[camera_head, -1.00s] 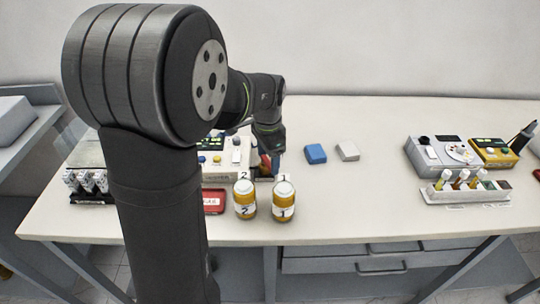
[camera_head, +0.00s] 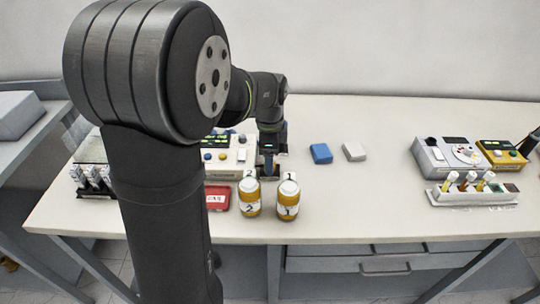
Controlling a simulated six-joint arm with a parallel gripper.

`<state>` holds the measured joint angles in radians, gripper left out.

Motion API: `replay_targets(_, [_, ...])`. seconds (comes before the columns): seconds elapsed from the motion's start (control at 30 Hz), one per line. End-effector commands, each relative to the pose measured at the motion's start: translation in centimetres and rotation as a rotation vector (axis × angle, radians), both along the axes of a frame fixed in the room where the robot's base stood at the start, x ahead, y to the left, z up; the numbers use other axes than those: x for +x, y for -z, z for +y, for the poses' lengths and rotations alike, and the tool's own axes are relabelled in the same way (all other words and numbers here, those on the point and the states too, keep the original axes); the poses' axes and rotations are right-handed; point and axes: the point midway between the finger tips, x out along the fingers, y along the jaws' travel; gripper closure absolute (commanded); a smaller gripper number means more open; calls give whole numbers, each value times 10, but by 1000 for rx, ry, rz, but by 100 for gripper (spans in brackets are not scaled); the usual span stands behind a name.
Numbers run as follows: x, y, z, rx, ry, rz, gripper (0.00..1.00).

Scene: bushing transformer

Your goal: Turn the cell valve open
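My gripper (camera_head: 270,168) hangs at the right end of a pale instrument (camera_head: 228,155) on the table, behind the two amber bottles. Its fingers are small and partly hidden, so I cannot tell whether they are open or shut. The instrument has a dark display with green characters and blue and yellow knobs; my arm covers its left part. I cannot make out which part is the cell valve, and it may be hidden by my arm or gripper.
Amber bottles marked 2 (camera_head: 249,197) and 1 (camera_head: 288,199) stand in front of my gripper. A red box (camera_head: 217,198) lies to their left. Blue (camera_head: 321,153) and white (camera_head: 354,151) blocks lie to the right. A grey device (camera_head: 432,157) stands farther right. The middle right is clear.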

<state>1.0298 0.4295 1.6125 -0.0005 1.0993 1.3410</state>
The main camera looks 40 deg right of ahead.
Motion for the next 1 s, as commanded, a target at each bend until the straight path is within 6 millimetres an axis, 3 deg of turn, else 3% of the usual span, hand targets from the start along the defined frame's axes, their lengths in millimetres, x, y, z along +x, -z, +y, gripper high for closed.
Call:
replay_targets(0.27, [0, 0, 0, 1, 2, 0, 59])
replay_targets(0.3, [0, 0, 0, 1, 2, 0, 31])
replay_targets(0.4, [0, 0, 0, 1, 2, 0, 15])
replay_targets(0.77, [0, -6, 0, -1, 1, -1, 15])
replay_targets(1.0, [0, -49, -1, -4, 1, -2, 15])
